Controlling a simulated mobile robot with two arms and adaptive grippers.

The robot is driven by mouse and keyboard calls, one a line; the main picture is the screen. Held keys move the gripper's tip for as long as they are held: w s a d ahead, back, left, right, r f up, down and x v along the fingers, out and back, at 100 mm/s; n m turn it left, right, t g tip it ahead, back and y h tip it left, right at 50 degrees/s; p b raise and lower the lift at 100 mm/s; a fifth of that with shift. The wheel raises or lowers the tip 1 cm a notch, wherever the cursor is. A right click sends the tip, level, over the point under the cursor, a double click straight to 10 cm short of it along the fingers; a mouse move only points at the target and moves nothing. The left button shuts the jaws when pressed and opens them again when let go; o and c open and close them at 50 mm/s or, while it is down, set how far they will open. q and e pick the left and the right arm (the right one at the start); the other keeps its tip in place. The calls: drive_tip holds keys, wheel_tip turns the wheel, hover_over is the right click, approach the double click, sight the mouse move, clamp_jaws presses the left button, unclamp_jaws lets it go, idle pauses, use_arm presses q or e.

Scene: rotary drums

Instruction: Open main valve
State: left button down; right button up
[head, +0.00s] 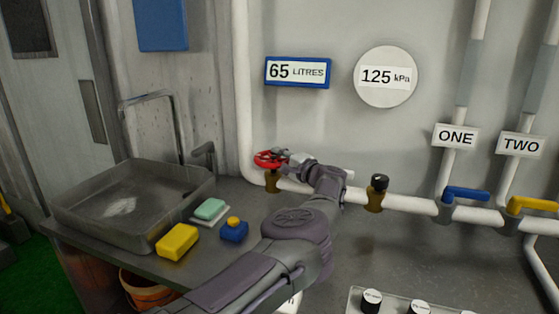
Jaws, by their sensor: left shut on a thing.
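I take this to be the main valve. How far the valve is turned cannot be told. My right gripper is not in view.
A blue-handled valve (466,193) and a yellow-handled valve (532,204) stand to the right under signs ONE and TWO. A black-capped brass fitting (377,193) is nearer. A sink (140,238), yellow sponge (177,241) and soap (209,209) lie left. Displays read 65 litres and 125 kPa.

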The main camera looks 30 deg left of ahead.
use_arm(q)
drive_tip(key=shift+f, duration=0.1)
drive_tip(key=c, duration=1.1)
unclamp_jaws()
